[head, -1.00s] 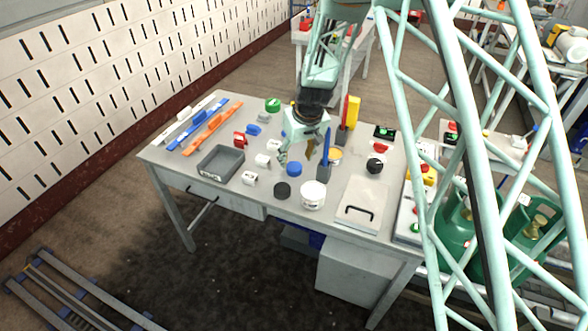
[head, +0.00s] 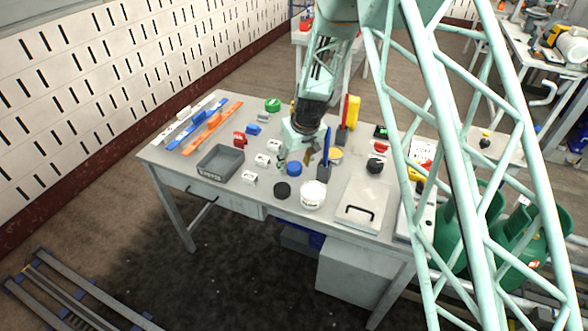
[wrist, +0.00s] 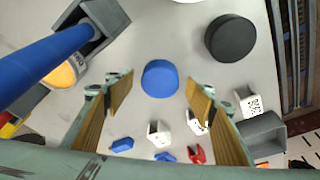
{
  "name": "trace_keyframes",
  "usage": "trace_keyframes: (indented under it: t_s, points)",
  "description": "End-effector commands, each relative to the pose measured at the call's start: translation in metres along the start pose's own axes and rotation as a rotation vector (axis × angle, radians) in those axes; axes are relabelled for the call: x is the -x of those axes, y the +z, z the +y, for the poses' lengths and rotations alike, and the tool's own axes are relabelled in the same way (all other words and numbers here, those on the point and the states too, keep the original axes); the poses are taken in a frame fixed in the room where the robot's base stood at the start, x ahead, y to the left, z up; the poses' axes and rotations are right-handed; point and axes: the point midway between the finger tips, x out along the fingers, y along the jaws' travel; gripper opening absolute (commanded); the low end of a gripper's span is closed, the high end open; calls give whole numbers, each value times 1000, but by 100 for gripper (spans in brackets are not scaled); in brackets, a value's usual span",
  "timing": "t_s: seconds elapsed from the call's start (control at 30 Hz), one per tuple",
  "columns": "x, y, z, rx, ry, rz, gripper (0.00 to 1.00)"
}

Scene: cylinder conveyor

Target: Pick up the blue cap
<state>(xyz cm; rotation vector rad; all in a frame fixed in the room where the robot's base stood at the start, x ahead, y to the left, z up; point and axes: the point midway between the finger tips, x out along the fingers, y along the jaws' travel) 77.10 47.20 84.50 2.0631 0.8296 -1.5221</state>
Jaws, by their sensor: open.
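The blue cap (head: 294,168) lies flat on the grey table, left of the blue marker's dark holder. In the wrist view the blue cap (wrist: 160,78) sits ahead of my gripper, between the lines of its two fingers and clear of both. My gripper (head: 294,160) is open and empty, low over the table just behind the cap in the head view. Its wooden-toned finger pads (wrist: 160,98) show wide apart in the wrist view.
A black cap (head: 282,190) and a white jar (head: 312,195) stand in front of the cap. The blue marker (head: 327,146) rises close on the right. A grey tray (head: 203,170) and small white blocks (head: 262,160) lie to the left.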

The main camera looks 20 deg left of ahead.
Motion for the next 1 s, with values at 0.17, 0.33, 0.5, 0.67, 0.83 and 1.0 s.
trace_keyframes:
  t_s: [0.17,0.33,0.5,0.67,0.83,1.0]
  points:
    - [-8,0,0,-1,0,0,50]
    - [-8,0,0,-1,0,0,50]
    - [-8,0,0,-1,0,0,50]
    - [-8,0,0,-1,0,0,50]
    - [-8,0,0,-1,0,0,41]
    - [-8,0,0,-1,0,0,27]
